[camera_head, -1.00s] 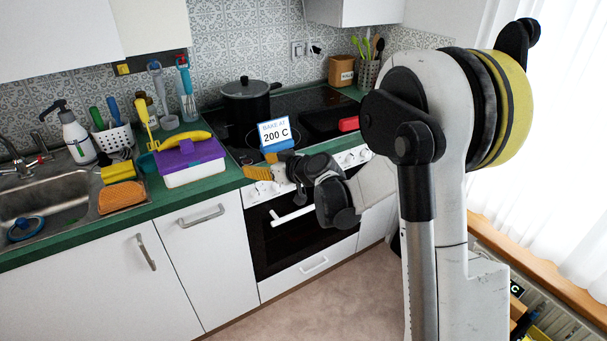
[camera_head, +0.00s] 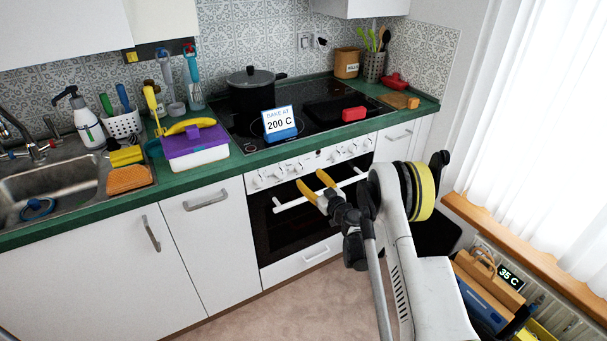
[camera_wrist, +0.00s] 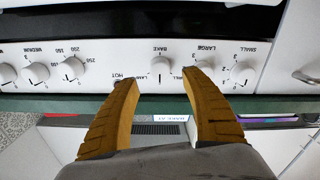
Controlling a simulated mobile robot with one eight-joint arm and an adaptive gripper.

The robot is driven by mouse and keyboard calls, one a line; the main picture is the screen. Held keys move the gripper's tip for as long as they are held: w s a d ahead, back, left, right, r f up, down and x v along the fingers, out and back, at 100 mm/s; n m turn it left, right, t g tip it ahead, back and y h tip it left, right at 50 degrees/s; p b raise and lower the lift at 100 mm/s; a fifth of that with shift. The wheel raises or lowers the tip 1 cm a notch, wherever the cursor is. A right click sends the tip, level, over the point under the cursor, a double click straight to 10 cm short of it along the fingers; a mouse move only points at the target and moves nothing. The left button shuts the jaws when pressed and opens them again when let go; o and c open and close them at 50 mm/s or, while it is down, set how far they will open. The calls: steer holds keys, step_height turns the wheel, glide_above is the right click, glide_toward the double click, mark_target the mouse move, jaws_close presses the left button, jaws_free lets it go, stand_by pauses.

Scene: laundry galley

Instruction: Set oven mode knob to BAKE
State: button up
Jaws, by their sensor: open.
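The oven mode knob (camera_wrist: 160,66) is a white round knob on the oven's white control panel. In the wrist view, where the lettering is upside down, the word BAKE is printed just above it. In the head view my gripper (camera_head: 311,178) is in front of the oven, near the door handle (camera_head: 290,203).
Other knobs (camera_wrist: 243,73) flank the mode knob closely. A temperature knob (camera_wrist: 71,68) is to its left in the wrist view. On the hob stand a black pot (camera_head: 250,92) and a "BAKE AT 200 C" sign (camera_head: 280,122). The floor before the oven is clear.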

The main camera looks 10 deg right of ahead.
mark_target(302, 171)
steer(key=b+x, duration=0.1)
steer(key=x, duration=0.5)
steer(key=shift+b, duration=0.3)
steer(key=c, duration=1.2)
